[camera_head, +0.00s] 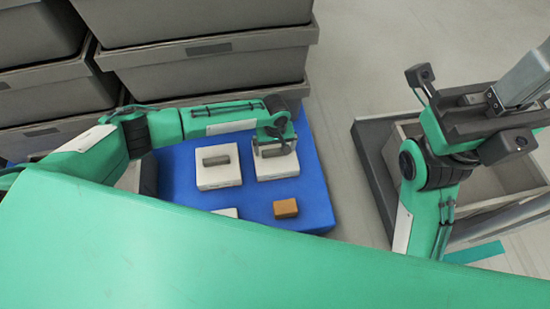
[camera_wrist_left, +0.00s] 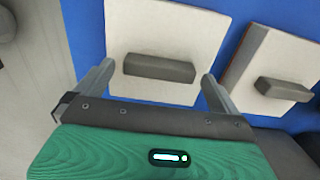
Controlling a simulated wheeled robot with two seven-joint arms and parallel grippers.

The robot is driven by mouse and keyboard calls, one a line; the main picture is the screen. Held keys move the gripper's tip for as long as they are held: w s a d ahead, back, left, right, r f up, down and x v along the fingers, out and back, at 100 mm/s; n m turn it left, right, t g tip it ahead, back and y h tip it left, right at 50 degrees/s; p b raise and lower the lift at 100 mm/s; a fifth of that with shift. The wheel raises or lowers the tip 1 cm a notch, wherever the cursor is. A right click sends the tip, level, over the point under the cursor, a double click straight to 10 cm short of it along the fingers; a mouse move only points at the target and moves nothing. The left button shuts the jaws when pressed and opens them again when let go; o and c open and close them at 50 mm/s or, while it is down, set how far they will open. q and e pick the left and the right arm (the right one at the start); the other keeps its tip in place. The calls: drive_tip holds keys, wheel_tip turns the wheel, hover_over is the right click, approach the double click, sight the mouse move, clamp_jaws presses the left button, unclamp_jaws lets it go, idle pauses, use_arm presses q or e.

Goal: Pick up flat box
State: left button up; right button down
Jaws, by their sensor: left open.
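A flat white box (camera_head: 278,170) with a dark grey handle on top lies on the blue surface in the head view. My left gripper (camera_head: 273,143) is over its far part and hides some of it. In the left wrist view the white box (camera_wrist_left: 165,30) fills the upper middle, and its handle (camera_wrist_left: 159,68) lies between the two open fingers of my left gripper (camera_wrist_left: 157,72). Whether the fingers touch the handle is unclear. A second flat white box (camera_head: 218,175) with a handle lies to the left in the head view. My right gripper (camera_head: 475,115) is at the right, away from the boxes.
A small orange-brown block (camera_head: 286,208) and a partly hidden white thing (camera_head: 226,212) lie nearer on the blue table (camera_head: 317,195). Grey stacked crates (camera_head: 210,65) stand behind. A grey open bin (camera_head: 400,160) is at the right, partly behind my right arm.

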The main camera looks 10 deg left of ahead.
use_arm(q)
drive_tip(key=c, duration=1.6)
drive_tip(key=shift+o, duration=0.2)
drive_tip(key=shift+r, duration=0.15)
